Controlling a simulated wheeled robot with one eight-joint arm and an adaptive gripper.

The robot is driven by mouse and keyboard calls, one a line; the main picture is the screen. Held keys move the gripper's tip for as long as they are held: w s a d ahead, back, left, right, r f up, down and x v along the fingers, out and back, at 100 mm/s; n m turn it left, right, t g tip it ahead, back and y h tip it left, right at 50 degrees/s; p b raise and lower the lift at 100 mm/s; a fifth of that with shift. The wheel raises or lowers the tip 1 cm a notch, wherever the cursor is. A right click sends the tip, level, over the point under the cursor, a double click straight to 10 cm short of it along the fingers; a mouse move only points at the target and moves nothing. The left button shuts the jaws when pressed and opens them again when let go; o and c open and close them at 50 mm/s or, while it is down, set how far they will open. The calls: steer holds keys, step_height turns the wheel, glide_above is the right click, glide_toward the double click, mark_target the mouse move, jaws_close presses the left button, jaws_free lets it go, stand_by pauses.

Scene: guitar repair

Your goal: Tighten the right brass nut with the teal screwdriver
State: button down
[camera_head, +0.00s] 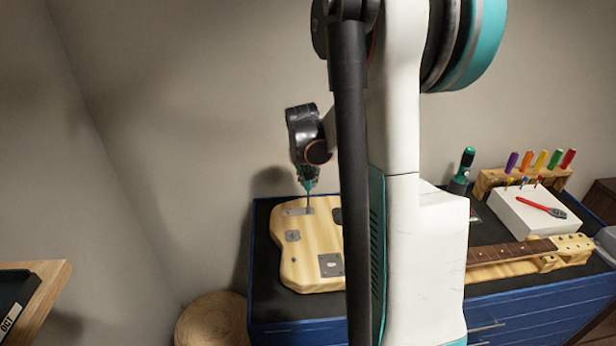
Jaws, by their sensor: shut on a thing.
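My gripper (307,168) is above the far left part of the guitar body, shut on the teal screwdriver (308,184). The screwdriver is about upright, shaft down.
The blue bench (300,334) also carries a guitar neck (512,250), a white box (530,221) with a red tool (541,207), a wooden rack (491,180) of coloured screwdrivers, and a dark green-topped tool (463,170).

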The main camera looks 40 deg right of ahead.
steer(key=m+g, duration=0.1)
steer(key=m, duration=0.2)
steer(key=m+g, duration=0.1)
steer(key=m, duration=0.2)
steer(key=s+m+g+h+b, duration=0.1)
steer(key=m, duration=0.2)
steer(key=shift+d+g, duration=0.15)
steer(key=shift+g, duration=0.15)
steer(key=shift+r, duration=0.35)
stand_by(0.4)
